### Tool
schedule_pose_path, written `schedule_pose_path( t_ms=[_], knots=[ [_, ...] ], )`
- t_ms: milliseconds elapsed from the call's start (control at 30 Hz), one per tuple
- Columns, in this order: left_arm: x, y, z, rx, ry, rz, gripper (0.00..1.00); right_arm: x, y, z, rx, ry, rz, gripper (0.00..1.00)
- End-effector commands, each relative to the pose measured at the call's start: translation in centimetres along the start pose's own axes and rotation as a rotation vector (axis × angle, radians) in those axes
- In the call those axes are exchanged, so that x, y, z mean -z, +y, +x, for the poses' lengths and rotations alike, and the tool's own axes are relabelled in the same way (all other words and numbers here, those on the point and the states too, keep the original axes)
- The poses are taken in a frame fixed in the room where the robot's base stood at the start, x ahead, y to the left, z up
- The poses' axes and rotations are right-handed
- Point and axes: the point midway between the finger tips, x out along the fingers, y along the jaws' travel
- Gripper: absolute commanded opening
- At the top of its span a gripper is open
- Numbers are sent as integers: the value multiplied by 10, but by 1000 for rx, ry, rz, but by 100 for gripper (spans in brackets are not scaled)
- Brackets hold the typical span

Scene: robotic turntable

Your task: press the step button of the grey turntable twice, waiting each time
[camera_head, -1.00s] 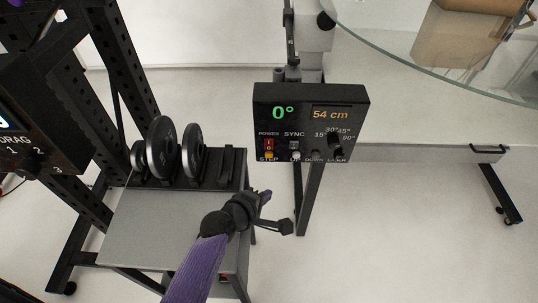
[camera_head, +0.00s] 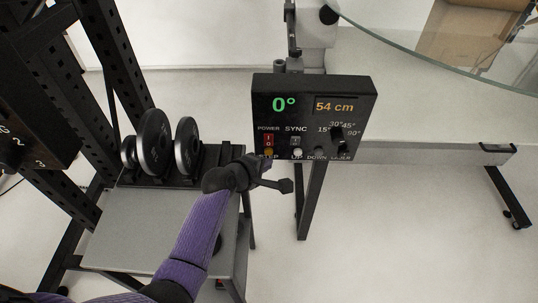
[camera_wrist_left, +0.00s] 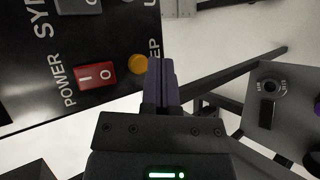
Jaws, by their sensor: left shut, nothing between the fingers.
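The black control panel (camera_head: 312,112) shows a green 0° and an amber 54 cm. Its orange STEP button (camera_head: 268,153) sits at the lower left, under the red power switch (camera_head: 268,140). In the left wrist view the STEP button (camera_wrist_left: 138,64) is clear, just left of my fingertips. My left gripper (camera_head: 264,162) is shut and empty, right below the button. My right gripper is not in view. I cannot clearly make out the turntable's grey platform.
A grey side table (camera_head: 160,225) stands left of the panel, with black weight discs (camera_head: 155,142) in a rack. A round glass top (camera_head: 420,60) is at the upper right.

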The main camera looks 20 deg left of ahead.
Motion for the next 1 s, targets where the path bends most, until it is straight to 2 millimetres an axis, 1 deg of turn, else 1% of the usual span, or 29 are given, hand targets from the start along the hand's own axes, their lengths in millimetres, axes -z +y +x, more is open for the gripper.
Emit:
schedule_pose_path(
  t_ms=[433,667,1000],
  knots=[
    [2,2,2,-1,0,0,0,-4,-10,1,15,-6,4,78],
    [2,2,2,-1,0,0,0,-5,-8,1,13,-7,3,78],
    [2,2,2,-1,0,0,0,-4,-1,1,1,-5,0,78]
  ],
)
